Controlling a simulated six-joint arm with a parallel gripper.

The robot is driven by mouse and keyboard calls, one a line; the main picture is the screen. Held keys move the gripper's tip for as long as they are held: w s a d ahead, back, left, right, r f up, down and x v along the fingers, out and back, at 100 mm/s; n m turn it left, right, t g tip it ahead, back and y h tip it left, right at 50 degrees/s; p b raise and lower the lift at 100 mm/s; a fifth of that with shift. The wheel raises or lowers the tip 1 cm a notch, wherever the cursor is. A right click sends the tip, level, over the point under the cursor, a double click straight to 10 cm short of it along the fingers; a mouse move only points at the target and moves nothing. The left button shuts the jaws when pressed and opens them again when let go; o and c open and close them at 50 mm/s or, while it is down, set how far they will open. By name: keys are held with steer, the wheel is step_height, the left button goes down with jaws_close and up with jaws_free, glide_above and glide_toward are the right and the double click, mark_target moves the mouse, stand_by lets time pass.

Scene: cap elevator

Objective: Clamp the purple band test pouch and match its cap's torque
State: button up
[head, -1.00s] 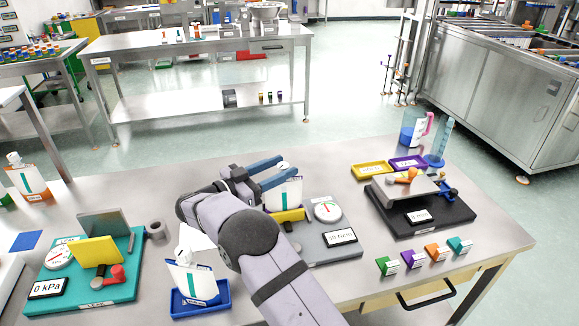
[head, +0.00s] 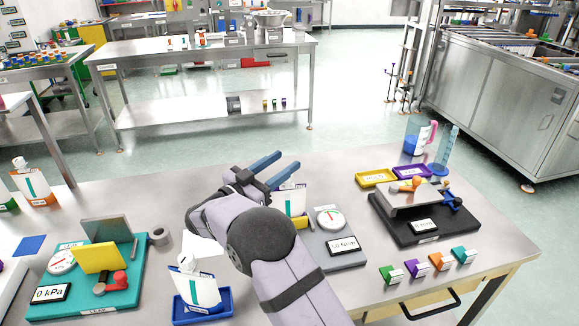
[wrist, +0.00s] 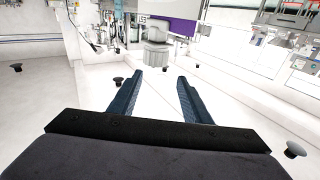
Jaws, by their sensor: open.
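The station has a round dial (head: 330,219) and a display (head: 341,246) that seems to read 50 N·cm. In the wrist view a purple band (wrist: 181,27) and a pale grey cap (wrist: 157,32) show beyond the fingertips. My arm hides the station's left part.
A teal pressure station (head: 100,290) and a blue tray (head: 222,302) with another pouch (head: 196,286) are at left. At right are a black station (head: 425,215), yellow (head: 376,179) and purple (head: 411,172) trays, a beaker (head: 416,138) and several coloured tags (head: 440,261).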

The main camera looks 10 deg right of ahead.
steer(key=n+t+y, duration=0.2)
steer(key=shift+s+d+t, duration=0.15)
steer(key=shift+d+t, duration=0.1)
steer(key=shift+t, duration=0.05)
steer(key=shift+s+f+n+t+y, duration=0.25)
steer(key=shift+n+t+y, duration=0.35)
steer(key=shift+n+y, duration=0.1)
steer(key=s+f+n+y, duration=0.1)
steer(key=s+f+n+t+y, duration=0.1)
steer(key=y, duration=0.1)
steer(key=shift+s+a+f, duration=0.15)
steer(key=shift+a+f, duration=0.15)
steer(key=shift+d, duration=0.1)
steer(key=p+x, duration=0.1)
steer(key=x, duration=0.6)
steer(key=shift+w, duration=0.2)
steer(key=c, duration=1.1)
steer(key=shift+o, duration=0.2)
